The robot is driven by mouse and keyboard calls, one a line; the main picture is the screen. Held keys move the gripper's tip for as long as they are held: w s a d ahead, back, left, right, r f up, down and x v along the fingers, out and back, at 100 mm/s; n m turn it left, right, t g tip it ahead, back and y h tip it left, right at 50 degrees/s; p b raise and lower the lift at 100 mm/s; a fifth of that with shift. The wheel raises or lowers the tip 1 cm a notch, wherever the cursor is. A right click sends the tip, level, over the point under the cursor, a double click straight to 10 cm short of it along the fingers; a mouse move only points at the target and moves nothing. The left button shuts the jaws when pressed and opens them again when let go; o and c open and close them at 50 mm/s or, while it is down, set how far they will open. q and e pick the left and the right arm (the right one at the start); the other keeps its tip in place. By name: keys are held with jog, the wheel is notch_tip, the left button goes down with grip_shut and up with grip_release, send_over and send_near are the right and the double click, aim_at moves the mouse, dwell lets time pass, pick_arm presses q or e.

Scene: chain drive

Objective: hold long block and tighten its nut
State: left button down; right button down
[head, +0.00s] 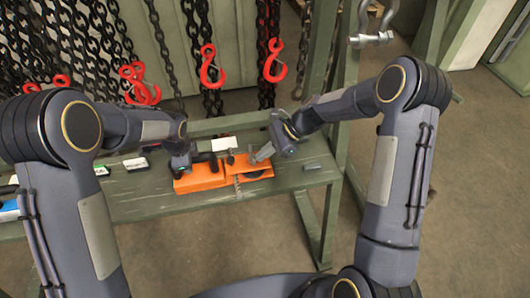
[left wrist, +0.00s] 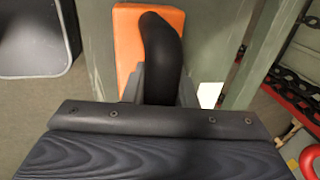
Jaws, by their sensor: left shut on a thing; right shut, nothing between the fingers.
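An orange block (head: 200,178) lies on the green bench, with a second orange part (head: 257,170) at its right. A black curved handle (left wrist: 160,50) stands on the orange block, which also shows in the left wrist view (left wrist: 128,40). My left gripper (head: 186,168) is shut on this handle; its fingers are on both sides of it in the left wrist view (left wrist: 160,92). My right gripper (head: 262,155) is shut and empty, just above the right orange part. A nut is too small to make out.
The green bench (head: 140,204) has clear room in front of the block. Cards (head: 135,164) lie at its left, and a small dark bar (head: 312,167) lies at its right end. Chains with red hooks (head: 212,68) hang behind it. A green post (head: 318,50) stands behind my right arm.

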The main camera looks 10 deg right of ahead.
jog(key=shift+s+a+m+t, duration=0.3)
jog(key=shift+m+t, duration=0.4)
jog(key=shift+m, duration=0.2)
